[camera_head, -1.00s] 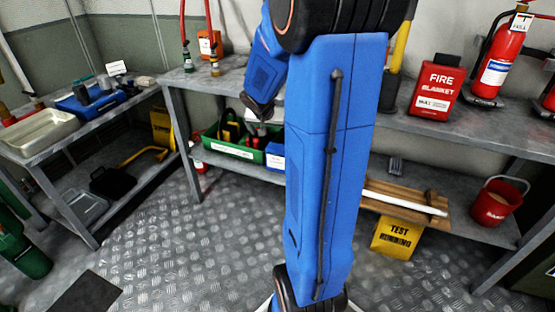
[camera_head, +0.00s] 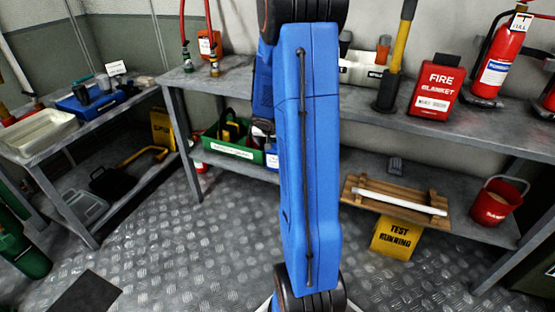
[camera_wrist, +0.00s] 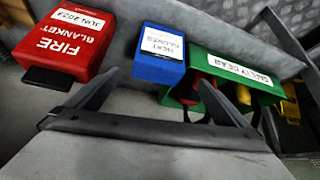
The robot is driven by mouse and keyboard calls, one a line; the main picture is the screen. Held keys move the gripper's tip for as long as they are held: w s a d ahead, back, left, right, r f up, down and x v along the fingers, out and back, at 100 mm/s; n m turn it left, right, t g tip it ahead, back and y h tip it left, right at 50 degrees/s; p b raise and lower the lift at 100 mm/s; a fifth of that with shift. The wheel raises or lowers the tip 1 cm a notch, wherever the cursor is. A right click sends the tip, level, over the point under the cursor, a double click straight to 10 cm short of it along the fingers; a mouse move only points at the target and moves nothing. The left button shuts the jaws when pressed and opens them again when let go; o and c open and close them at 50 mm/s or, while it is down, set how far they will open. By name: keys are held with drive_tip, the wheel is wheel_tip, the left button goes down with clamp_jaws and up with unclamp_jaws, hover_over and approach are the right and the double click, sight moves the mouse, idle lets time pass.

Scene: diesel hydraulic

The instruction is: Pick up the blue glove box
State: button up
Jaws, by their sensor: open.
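The blue glove box (camera_wrist: 162,58), with a white label reading heat gloves, stands on a grey shelf in the wrist view. In the head view only a blue sliver of the glove box (camera_head: 271,160) shows on the lower shelf, beside my blue arm. My gripper (camera_wrist: 160,82) is open and empty, with its two dark fingers apart. The blue box lies beyond the fingertips, roughly between them in the picture. The head view does not show the gripper clearly, as my arm hides most of that area.
In the wrist view a red fire blanket box (camera_wrist: 68,42) stands left of the blue box. A green safety gear tray (camera_wrist: 235,75) sits close on its right. The bench top (camera_head: 430,125) is above the lower shelf. A wooden rack (camera_head: 360,186) lies further right.

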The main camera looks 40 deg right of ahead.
drive_tip(key=d+f, duration=0.1)
drive_tip(key=w+d+f, duration=0.1)
drive_tip(key=f, duration=0.1)
drive_tip(key=shift+w+d, duration=0.15)
drive_tip(key=shift+d, duration=0.2)
drive_tip(key=shift+w+d+f, duration=0.25)
drive_tip(key=shift+d+f, duration=0.05)
drive_tip(key=shift+f, duration=0.2)
drive_tip(key=c, duration=1.5)
